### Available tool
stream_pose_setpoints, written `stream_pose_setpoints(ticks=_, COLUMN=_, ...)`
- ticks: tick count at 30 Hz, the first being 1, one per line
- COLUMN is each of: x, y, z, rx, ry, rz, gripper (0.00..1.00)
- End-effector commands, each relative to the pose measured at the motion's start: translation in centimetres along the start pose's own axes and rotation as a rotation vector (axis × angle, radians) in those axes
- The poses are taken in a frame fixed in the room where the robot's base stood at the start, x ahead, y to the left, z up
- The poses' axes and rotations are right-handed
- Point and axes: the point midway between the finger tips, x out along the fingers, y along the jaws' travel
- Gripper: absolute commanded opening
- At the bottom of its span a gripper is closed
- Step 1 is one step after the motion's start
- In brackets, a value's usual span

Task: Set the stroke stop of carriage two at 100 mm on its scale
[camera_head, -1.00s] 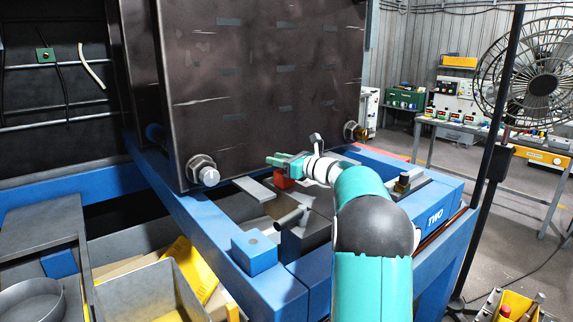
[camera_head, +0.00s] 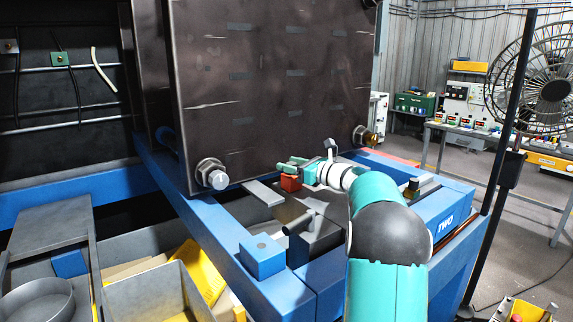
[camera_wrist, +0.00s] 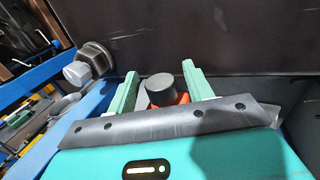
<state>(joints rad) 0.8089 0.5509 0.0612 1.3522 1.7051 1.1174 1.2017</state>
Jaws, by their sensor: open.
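Carriage two is the blue frame (camera_head: 436,232) with the word TWO on its end. A small red-orange block (camera_head: 290,183), which looks like the stroke stop, sits on the grey bar inside the frame. In the wrist view its orange part and dark round knob (camera_wrist: 161,88) show between my two fingers. My gripper (camera_head: 292,167) is open, with its green fingers close above and beside the block. In the wrist view my gripper (camera_wrist: 163,84) has one finger on each side of the knob, with gaps visible. The scale and its marks cannot be read.
A large dark plate (camera_head: 270,90) with bolts stands right behind the block. A blue post block (camera_head: 262,256) and a grey cylinder (camera_head: 299,222) stand nearer. Grey bins (camera_head: 150,285) are at lower left. A black pole (camera_head: 500,170) rises at right.

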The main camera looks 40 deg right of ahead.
Motion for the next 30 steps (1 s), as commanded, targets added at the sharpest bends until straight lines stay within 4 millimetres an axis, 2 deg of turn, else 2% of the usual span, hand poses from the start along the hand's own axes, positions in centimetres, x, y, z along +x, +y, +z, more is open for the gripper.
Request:
stream_pose_setpoints(ticks=9, x=-7.2, y=-0.1, z=0.1, rx=0.0, ry=0.0, rz=-0.005, gripper=0.51)
stream_pose_setpoints(ticks=15, x=-10.5, y=-0.1, z=0.1, rx=-0.001, ry=0.0, rz=-0.003, gripper=0.51)
stream_pose_setpoints(ticks=21, x=-11.7, y=0.0, z=0.0, rx=0.0, ry=0.0, rz=0.0, gripper=0.51)
stream_pose_setpoints(ticks=30, x=-11.7, y=0.0, z=0.0, rx=-0.001, ry=0.0, rz=0.0, gripper=0.51)
